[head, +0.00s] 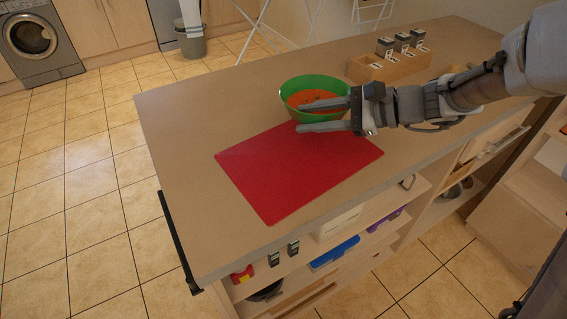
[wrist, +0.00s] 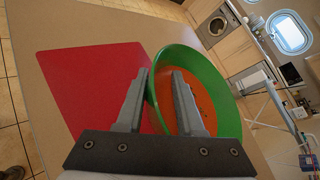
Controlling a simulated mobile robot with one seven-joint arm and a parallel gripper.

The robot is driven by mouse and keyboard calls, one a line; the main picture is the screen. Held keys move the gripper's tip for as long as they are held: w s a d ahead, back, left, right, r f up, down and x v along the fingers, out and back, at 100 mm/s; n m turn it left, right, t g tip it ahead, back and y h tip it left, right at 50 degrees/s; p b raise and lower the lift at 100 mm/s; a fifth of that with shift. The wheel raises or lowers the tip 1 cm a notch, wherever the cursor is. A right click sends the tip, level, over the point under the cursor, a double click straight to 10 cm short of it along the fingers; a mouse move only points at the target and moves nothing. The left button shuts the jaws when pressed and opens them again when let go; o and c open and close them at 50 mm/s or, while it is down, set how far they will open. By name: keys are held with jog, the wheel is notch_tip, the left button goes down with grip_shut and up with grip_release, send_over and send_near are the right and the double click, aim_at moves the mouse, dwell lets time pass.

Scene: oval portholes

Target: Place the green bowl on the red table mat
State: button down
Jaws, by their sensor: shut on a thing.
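The green bowl (head: 313,86) with an orange inside is at the far edge of the red table mat (head: 290,170) in the head view. My gripper (head: 326,115) comes in from the right, one finger over the inside of the bowl and one outside it. In the wrist view the bowl's green wall (wrist: 207,65) passes between the two fingers (wrist: 160,100), and the gripper is shut on it. The mat (wrist: 95,85) lies to the left there. The bowl looks upright; whether it touches the counter I cannot tell.
A wooden box (head: 390,66) with several small dark items and white labels stands at the back right of the counter (head: 190,120). The counter left of the mat is clear. Shelves with several items sit below the front edge.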

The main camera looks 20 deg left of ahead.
jog(key=s+a+f, duration=0.1)
jog(key=s, duration=0.1)
jog(key=s+a+f+b, duration=0.1)
jog(key=s+a+f, duration=0.2)
jog(key=s, duration=0.1)
jog(key=shift+a+f+b, duration=0.15)
jog(key=shift+f+b, duration=0.1)
jog(key=shift+b, duration=0.15)
jog(key=shift+f+b, duration=0.65)
jog(key=shift+f, duration=1.25)
jog(key=shift+f, duration=0.2)
jog(key=c, duration=0.5)
grip_release()
jog(key=shift+r, duration=0.1)
